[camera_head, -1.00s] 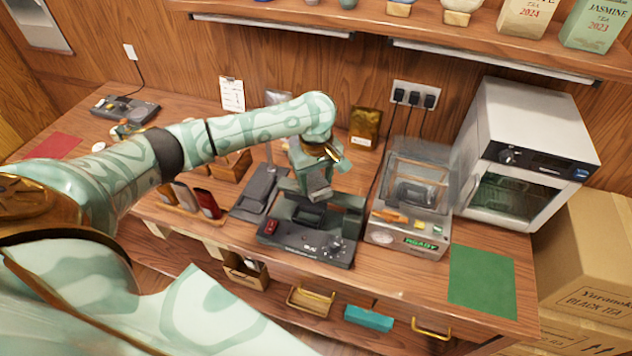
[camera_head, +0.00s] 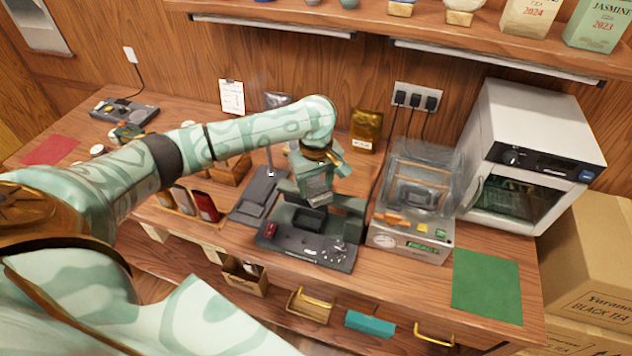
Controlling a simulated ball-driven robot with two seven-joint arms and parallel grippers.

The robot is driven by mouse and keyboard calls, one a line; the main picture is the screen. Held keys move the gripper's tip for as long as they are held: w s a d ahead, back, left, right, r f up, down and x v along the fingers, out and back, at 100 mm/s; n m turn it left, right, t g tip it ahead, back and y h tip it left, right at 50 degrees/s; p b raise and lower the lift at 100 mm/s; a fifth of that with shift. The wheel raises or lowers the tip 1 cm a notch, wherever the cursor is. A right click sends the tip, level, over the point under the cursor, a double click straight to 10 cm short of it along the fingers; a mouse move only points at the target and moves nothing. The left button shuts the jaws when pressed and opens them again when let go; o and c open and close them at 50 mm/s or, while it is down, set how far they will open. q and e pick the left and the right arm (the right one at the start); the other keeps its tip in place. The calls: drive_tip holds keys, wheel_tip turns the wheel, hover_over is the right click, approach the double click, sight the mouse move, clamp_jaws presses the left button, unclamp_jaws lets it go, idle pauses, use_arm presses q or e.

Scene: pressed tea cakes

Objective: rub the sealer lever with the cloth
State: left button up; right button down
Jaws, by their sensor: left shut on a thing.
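My left gripper (camera_head: 318,192) points down over the dark machine (camera_head: 300,246) in the middle of the counter, which I take for the sealer. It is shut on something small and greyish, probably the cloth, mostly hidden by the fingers. The machine has a red switch (camera_head: 270,230) and a dark raised part (camera_head: 349,206) that may be its lever. The gripper is just above or against that part; I cannot tell whether they touch. My right gripper is out of view.
A clear-lidded machine (camera_head: 408,240) stands close on the right, before a white oven (camera_head: 525,150). A dark stand (camera_head: 256,200) and a wooden rack (camera_head: 180,207) are on the left. A green mat (camera_head: 487,287) lies bare at the right. A shelf (camera_head: 370,22) hangs above.

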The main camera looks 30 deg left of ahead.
use_arm(q)
drive_tip(key=shift+f, duration=0.95)
